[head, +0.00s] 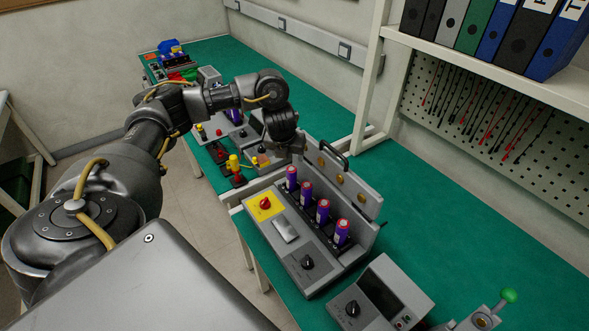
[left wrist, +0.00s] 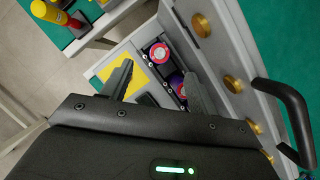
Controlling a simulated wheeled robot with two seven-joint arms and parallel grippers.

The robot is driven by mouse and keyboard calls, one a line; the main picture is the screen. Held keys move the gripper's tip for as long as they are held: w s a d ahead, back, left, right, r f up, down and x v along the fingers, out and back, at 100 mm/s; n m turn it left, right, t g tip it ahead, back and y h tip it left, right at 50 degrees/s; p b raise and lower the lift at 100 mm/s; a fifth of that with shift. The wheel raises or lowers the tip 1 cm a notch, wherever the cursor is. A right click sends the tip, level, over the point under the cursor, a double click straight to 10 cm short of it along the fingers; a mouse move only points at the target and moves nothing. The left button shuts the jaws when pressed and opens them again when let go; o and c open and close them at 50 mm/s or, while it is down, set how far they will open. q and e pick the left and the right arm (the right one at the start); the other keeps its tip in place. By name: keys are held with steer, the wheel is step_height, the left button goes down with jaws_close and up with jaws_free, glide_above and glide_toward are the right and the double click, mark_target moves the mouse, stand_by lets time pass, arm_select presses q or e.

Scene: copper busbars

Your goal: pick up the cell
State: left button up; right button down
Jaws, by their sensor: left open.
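Several purple cells with pinkish-red tops stand upright in a row in the grey tester (head: 283,231); the nearest to my arm is the far-end cell (head: 291,179). My left gripper (head: 294,150) is above and just behind that end of the row. In the left wrist view the left gripper (left wrist: 157,82) is open, its two dark fingers apart. One cell (left wrist: 157,53) shows beyond and between the fingertips, and a second cell (left wrist: 177,86) is partly hidden by the right finger. No cell is visibly held. My right gripper is not in view.
The tester's raised lid (head: 345,185) with brass contacts and a black handle (left wrist: 290,115) stands close beside the gripper. A red knob (head: 265,203) sits on a yellow plate. A grey meter box (head: 381,295) is in front. Green bench top is clear to the right.

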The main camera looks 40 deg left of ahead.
mark_target(291, 169)
arm_select(q)
steer(key=b+x, duration=0.1)
steer(key=x, duration=0.4)
steer(key=shift+a+f, duration=0.15)
steer(key=shift+f, duration=0.1)
steer(key=shift+s, duration=0.1)
steer(key=x, duration=0.1)
steer(key=p+x, duration=0.1)
steer(key=x, duration=0.3)
steer(key=shift+s+d+f, duration=0.1)
steer(key=shift+d, duration=0.2)
jaws_close()
